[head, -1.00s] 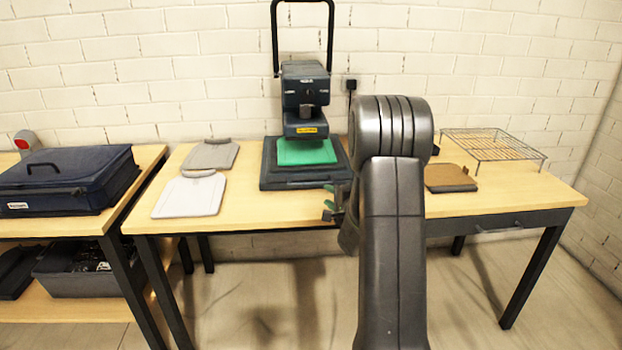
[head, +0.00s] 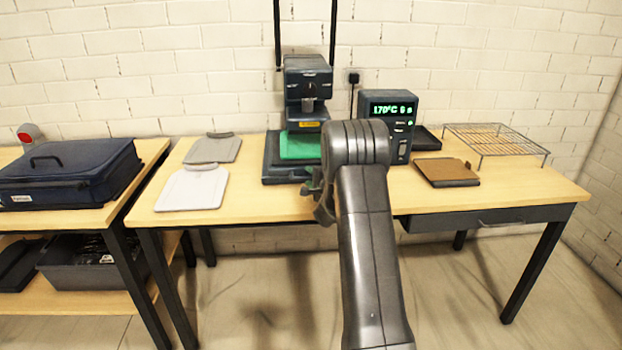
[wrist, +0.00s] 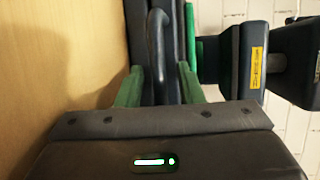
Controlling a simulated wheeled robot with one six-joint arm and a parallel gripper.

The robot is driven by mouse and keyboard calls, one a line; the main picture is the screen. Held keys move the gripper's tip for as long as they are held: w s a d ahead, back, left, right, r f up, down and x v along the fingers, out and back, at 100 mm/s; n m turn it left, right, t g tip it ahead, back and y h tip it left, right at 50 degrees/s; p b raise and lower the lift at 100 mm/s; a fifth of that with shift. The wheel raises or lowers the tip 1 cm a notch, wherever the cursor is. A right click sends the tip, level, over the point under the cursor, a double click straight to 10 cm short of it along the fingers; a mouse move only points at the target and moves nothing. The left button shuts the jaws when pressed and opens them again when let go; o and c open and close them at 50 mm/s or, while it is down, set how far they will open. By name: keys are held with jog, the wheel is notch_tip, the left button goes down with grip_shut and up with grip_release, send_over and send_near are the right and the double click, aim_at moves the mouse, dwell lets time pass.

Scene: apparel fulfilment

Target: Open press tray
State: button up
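The heat press (head: 307,85) stands on the wooden table against the wall, with a green pad (head: 300,146) under its head. Its dark press tray (head: 276,171) forms the base and looks pushed in. In the wrist view, the dark tray front (wrist: 172,40) carries a curved grey handle (wrist: 156,50). My gripper (wrist: 160,85) has its two green fingers apart, one on each side of the handle, with gaps showing. In the head view, my gripper (head: 312,183) is at the tray's front right, partly hidden by my arm.
A controller (head: 390,108) reading 170°C stands right of the press. A brown board (head: 446,172) and wire rack (head: 495,142) lie further right. A blue case (head: 70,175) is on the left table. A drawer (head: 487,222) is under the table.

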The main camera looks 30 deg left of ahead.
grip_shut()
jog(key=s+d+b, duration=0.2)
jog(key=s+d, duration=0.5)
jog(key=s, duration=0.5)
jog(key=s+d+b, duration=0.3)
jog(key=s+d, duration=0.5)
jog(key=s, duration=0.4)
jog(key=shift+s+d, duration=0.15)
jog(key=shift+s, duration=0.25)
grip_release()
